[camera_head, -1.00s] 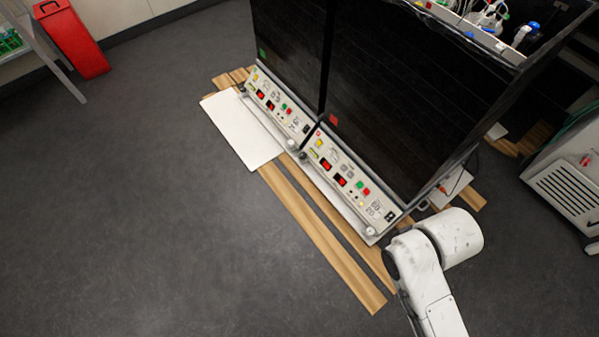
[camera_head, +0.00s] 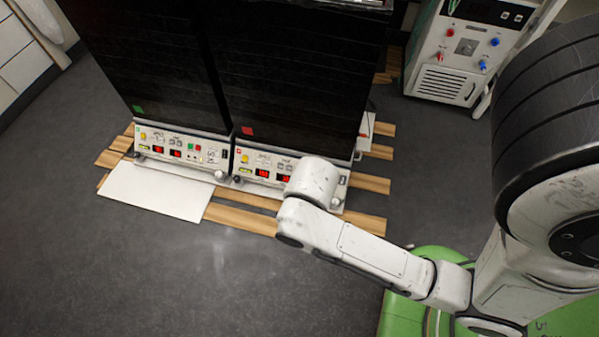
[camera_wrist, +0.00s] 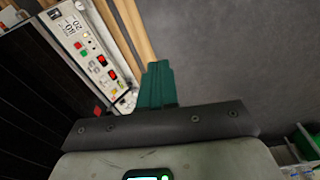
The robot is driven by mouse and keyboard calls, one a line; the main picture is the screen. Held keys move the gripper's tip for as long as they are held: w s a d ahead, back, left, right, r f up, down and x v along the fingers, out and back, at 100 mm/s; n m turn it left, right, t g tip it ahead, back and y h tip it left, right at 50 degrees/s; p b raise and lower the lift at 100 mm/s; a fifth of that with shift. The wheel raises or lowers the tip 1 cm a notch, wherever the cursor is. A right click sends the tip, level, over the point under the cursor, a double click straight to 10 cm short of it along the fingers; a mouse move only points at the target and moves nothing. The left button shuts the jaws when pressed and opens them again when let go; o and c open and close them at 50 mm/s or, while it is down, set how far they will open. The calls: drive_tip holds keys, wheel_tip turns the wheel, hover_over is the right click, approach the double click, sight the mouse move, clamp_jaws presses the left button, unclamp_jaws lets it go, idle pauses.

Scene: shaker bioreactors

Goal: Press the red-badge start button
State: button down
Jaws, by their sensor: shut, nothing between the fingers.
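The red badge (camera_head: 247,131) sits low on the black front of the right-hand shaker (camera_head: 290,75), above its pale control panel (camera_head: 243,171). My arm hides the right part of that panel in the head view. In the wrist view the panel (camera_wrist: 73,18) runs along the upper left, with a red badge (camera_wrist: 98,110) beside it. A green button (camera_wrist: 84,52) and a red button (camera_wrist: 79,42) lie next to each other there. My gripper (camera_wrist: 158,68) is shut and empty, to the right of the panel and apart from the buttons in the picture.
The left-hand shaker has a green badge (camera_head: 138,109) and a similar panel (camera_head: 178,148). A white board (camera_head: 155,192) and wooden planks (camera_head: 240,218) lie on the floor in front. A pale cabinet (camera_head: 450,55) stands at the upper right. Grey floor is free at lower left.

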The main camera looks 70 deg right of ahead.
drive_tip(key=w+d+f+n+t+y+b, duration=0.1)
drive_tip(key=w+d+f+t+b, duration=0.35)
drive_tip(key=f, duration=0.65)
drive_tip(key=w+d+f+t+b, duration=0.2)
drive_tip(key=w+d+f+b, duration=0.35)
drive_tip(key=w+f, duration=0.4)
drive_tip(key=s+d+f+m+t+h+b, duration=0.1)
drive_tip(key=s+d+f+h+b, duration=0.1)
drive_tip(key=d+f, duration=0.4)
drive_tip(key=s+d+f+m+t+h+b, duration=0.1)
drive_tip(key=d+f+h+b, duration=0.3)
drive_tip(key=d, duration=0.8)
wheel_tip(320, 180, down, 2)
drive_tip(key=shift+s+f+m+t+h, duration=0.25)
drive_tip(key=shift+s+m+t, duration=0.2)
drive_tip(key=shift+m, duration=0.25)
drive_tip(key=shift+w+f+b, duration=0.1)
drive_tip(key=shift+b, duration=0.25)
drive_tip(key=shift+w+d+f+b, duration=0.15)
drive_tip(key=shift+d+f+b, duration=1.4)
drive_tip(key=shift+b, duration=0.5)
drive_tip(key=shift+w+d+f+b, duration=0.1)
drive_tip(key=shift+d+f+b, duration=1.2)
drive_tip(key=shift+d+b, duration=0.55)
drive_tip(key=shift+a, duration=0.15)
